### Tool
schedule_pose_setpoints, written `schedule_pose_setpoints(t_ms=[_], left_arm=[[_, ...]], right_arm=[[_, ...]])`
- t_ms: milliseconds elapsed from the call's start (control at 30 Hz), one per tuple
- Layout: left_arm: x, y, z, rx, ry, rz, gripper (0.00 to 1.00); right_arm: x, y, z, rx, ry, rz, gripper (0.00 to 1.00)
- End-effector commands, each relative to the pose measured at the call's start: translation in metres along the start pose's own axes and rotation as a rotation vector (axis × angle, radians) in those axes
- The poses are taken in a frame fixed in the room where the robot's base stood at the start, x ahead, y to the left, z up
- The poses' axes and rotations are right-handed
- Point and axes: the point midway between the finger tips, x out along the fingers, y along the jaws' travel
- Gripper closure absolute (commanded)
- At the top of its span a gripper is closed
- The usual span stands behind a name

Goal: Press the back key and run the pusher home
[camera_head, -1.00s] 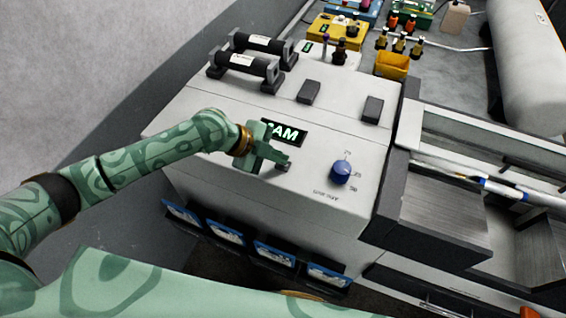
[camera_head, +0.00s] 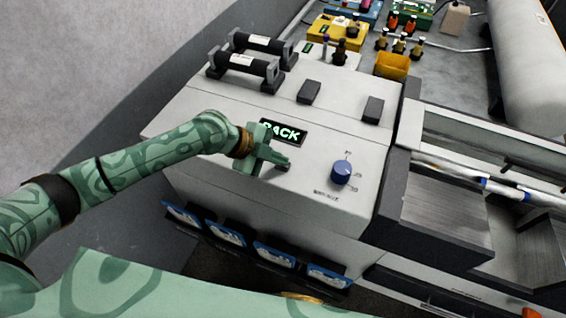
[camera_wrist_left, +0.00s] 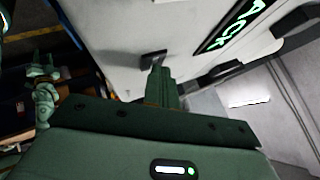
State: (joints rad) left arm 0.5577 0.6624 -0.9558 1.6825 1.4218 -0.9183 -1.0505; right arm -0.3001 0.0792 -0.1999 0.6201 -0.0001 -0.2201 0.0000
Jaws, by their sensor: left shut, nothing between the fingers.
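My left gripper (camera_head: 280,162) is shut and empty, with its fingertips at a small dark key (camera_head: 285,168) on the white sloped panel. In the left wrist view the shut fingers (camera_wrist_left: 160,78) reach the dark key (camera_wrist_left: 153,58); I cannot tell whether it is pressed down. The lit display (camera_head: 283,131) shows green letters that read like BACK, the first partly hidden by the gripper. A slim rod with blue bands (camera_head: 500,187) lies in the channel at the right; I cannot make out its tip. My right gripper does not show clearly.
A blue knob (camera_head: 341,172) stands on the panel right of the gripper. Two dark blocks (camera_head: 309,92) (camera_head: 373,109) and black bar handles (camera_head: 245,68) rise behind. A yellow bin (camera_head: 391,66) and small bottles stand farther back. Blue-edged holders (camera_head: 274,254) line the cabinet front.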

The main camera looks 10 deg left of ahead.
Motion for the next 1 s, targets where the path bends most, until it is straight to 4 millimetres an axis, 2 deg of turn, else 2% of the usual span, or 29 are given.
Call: schedule_pose_setpoints(t_ms=[333, 733, 1000], left_arm=[[-0.012, -0.008, -0.008, 0.001, 0.0, 0.001, 1.0], [-0.013, -0.009, -0.009, 0.0, 0.0, 0.0, 1.0], [-0.03, -0.022, -0.021, 0.0, 0.0, 0.0, 1.0]], right_arm=[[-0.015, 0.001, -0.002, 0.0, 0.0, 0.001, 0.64], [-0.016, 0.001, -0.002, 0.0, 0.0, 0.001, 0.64], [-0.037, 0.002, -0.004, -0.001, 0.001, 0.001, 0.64]])
